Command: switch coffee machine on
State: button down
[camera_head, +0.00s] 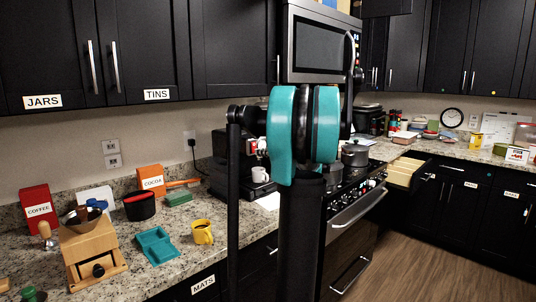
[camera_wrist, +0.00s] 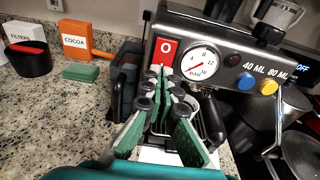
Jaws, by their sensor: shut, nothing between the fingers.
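The coffee machine (camera_wrist: 225,40) fills the upper right of the wrist view, with a steel front panel. On the panel are a red rocker switch (camera_wrist: 164,47) marked O at its top, a round pressure gauge (camera_wrist: 201,61), a blue button (camera_wrist: 245,83) and a yellow button (camera_wrist: 269,88). My gripper (camera_wrist: 165,78) is shut and empty, its tips just below the switch and overlapping its lower edge in the picture. I cannot tell whether they touch. In the head view the black machine (camera_head: 224,148) stands on the counter, partly hidden by my arm.
A display (camera_wrist: 302,68) reading OFF shows at the wrist view's right edge. In the head view, a white cup (camera_head: 260,174) is at the machine, a pot (camera_head: 355,153) on the stove. A yellow mug (camera_head: 202,232) and wooden grinder (camera_head: 92,253) stand left.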

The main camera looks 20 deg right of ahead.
jog(key=shift+w+a+f, duration=0.1)
jog(key=shift+w, duration=0.3)
